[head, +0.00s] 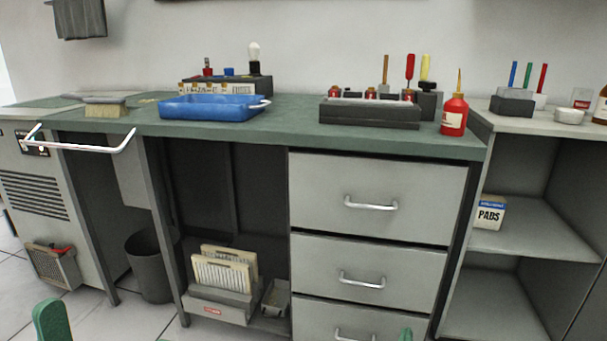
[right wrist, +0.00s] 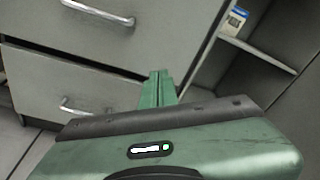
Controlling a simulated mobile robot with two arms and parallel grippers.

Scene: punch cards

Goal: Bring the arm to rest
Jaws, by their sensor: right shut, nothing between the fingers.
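My right gripper (right wrist: 158,84) shows in the right wrist view with its two green fingers together and nothing between them. It is in the air in front of the drawer fronts, touching nothing that I can see. In the head view only a small green tip of the right gripper (head: 406,334) shows at the bottom edge, in front of the lowest drawer. A green part of my own body stands at the bottom left of the head view.
A grey drawer unit (head: 375,185) stands under the green worktop (head: 290,130). The worktop holds a blue tray (head: 212,107), a red bottle (head: 454,117) and tool blocks. A white rail (head: 95,147) sticks out at the left. Open shelves (head: 525,243) stand at the right.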

